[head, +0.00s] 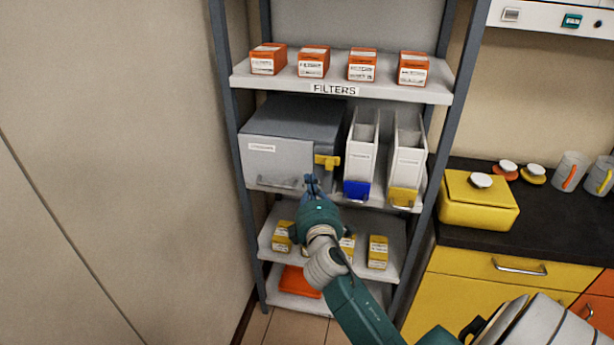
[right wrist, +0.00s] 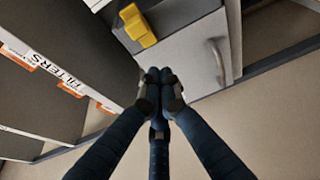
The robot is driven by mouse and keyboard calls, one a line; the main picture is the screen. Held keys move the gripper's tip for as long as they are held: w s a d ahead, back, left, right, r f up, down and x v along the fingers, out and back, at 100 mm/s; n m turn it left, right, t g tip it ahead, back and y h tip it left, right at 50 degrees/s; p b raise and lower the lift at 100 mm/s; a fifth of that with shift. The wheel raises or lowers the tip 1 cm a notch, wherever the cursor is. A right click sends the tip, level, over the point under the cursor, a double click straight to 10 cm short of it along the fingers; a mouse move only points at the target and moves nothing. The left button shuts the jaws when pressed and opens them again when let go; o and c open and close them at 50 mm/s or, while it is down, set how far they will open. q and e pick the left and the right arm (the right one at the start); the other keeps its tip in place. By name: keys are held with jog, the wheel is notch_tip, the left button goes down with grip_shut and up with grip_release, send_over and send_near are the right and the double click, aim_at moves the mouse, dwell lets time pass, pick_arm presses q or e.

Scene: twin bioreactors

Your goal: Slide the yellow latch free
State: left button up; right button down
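The yellow latch (head: 327,161) sits at the upper right front edge of a grey box (head: 270,165) on the middle shelf. It also shows in the right wrist view (right wrist: 138,26), on the box's grey face, ahead of the fingertips and to their left. My right gripper (head: 312,182) is in front of the box, a little below and left of the latch in the head view. Its fingertips (right wrist: 159,76) are together with nothing between them, and appear apart from the latch. My left gripper is not in view.
A grey handle (head: 277,184) is low on the box front. White holders with a blue tab (head: 357,190) and a yellow tab (head: 404,197) stand right of the box. The FILTERS shelf (head: 335,89) is above. A yellow container (head: 476,207) stands on the right counter.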

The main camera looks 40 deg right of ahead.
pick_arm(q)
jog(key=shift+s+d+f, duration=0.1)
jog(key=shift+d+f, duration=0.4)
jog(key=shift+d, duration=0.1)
pick_arm(e)
jog(key=v, duration=0.3)
jog(key=shift+s+a, duration=0.1)
jog(key=shift+a, duration=0.4)
